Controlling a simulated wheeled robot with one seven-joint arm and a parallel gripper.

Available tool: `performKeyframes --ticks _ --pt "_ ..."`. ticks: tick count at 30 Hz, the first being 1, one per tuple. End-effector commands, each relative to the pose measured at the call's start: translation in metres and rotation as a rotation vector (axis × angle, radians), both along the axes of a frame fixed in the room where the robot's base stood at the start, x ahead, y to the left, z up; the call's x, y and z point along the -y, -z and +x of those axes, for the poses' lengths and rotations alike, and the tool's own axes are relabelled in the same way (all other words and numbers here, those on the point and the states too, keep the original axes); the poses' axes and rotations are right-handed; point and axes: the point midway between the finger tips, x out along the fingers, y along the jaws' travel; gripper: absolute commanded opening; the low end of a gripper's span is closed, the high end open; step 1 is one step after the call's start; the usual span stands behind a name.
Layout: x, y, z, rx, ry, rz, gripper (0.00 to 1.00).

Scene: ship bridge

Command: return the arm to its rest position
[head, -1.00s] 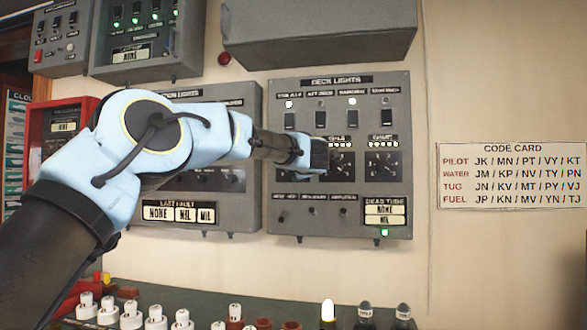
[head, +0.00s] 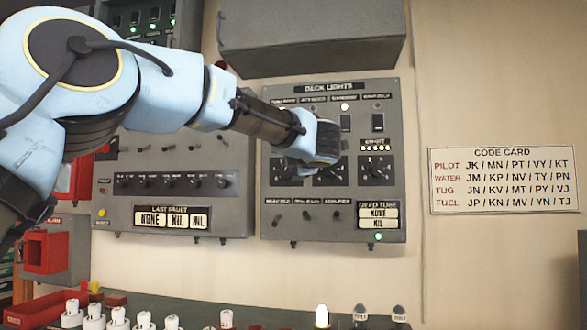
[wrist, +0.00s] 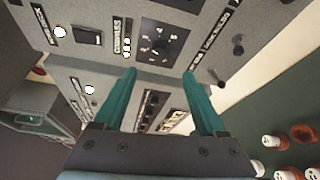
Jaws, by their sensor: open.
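My arm (head: 165,90) reaches from the left edge across the head view, its pale blue elbow large at upper left. My gripper's end is in front of the deck lights panel (head: 395,215), covering part of its switches and middle dials. Its fingers are hidden from the head camera. In the wrist view my gripper (wrist: 155,75) shows two teal fingers spread apart with nothing between them. Beyond them is a grey panel with a dial (wrist: 160,45), a switch and small knobs. I cannot tell the exact gap to the panel.
A grey box (head: 315,35) juts out above the panel. The last fault panel (head: 170,200) is to the left, partly behind my arm. A bench along the bottom holds several white plugs (head: 118,318) and a lit bulb (head: 321,316). The wall around the code card (head: 500,180) is clear.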

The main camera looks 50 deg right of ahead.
Motion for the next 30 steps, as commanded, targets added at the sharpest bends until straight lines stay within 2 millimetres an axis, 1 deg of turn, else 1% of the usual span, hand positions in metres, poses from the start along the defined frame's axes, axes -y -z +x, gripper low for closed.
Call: performKeyframes --ticks 12,14,17,20,21,23,24,26,27,29,30 --pt "0.0 0.0 0.002 0.004 0.0 0.002 0.73" --pt "-0.003 0.002 0.008 0.025 0.002 0.018 0.73" --pt "-0.017 0.012 0.037 0.116 0.021 0.097 0.73" --pt "-0.045 0.04 0.082 0.244 0.066 0.265 0.73" --pt "-0.06 0.056 0.099 0.287 0.09 0.346 0.73" --pt "-0.086 0.083 0.123 0.332 0.125 0.47 0.73" --pt "-0.104 0.102 0.137 0.35 0.151 0.55 0.73" --pt "-0.133 0.129 0.154 0.362 0.185 0.661 0.73" --pt "-0.153 0.148 0.163 0.363 0.21 0.733 0.73" --pt "-0.185 0.176 0.174 0.352 0.246 0.832 0.73" --pt "-0.208 0.194 0.18 0.337 0.272 0.897 0.73"
